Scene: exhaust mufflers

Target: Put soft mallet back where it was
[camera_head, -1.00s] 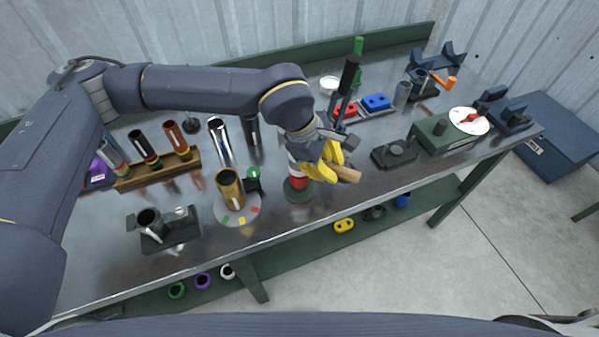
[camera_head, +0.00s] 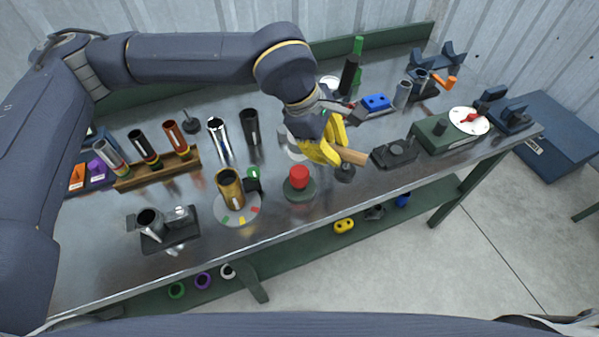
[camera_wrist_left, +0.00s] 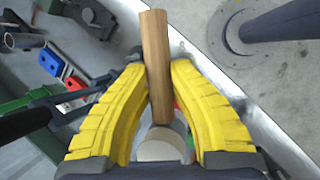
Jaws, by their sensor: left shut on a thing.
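My left gripper (camera_head: 328,148) has yellow fingers and is shut on the soft mallet's wooden handle (camera_head: 354,156), above the bench. The handle sticks out to the right of the fingers in the head view. A pale cylindrical part, apparently the mallet head (camera_head: 290,147), shows to the left, partly hidden by the gripper. In the left wrist view, the handle (camera_wrist_left: 157,60) runs between the yellow fingers (camera_wrist_left: 160,95), with the pale head (camera_wrist_left: 160,146) close to the wrist. My right gripper is not in view.
A red block on a dark round base (camera_head: 299,188) stands below the gripper. A dial plate with a gold tube (camera_head: 230,187) is left of it. A black fixture (camera_head: 394,154) and a green box (camera_head: 440,137) stand right. An upright black handle (camera_head: 349,75) rises behind.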

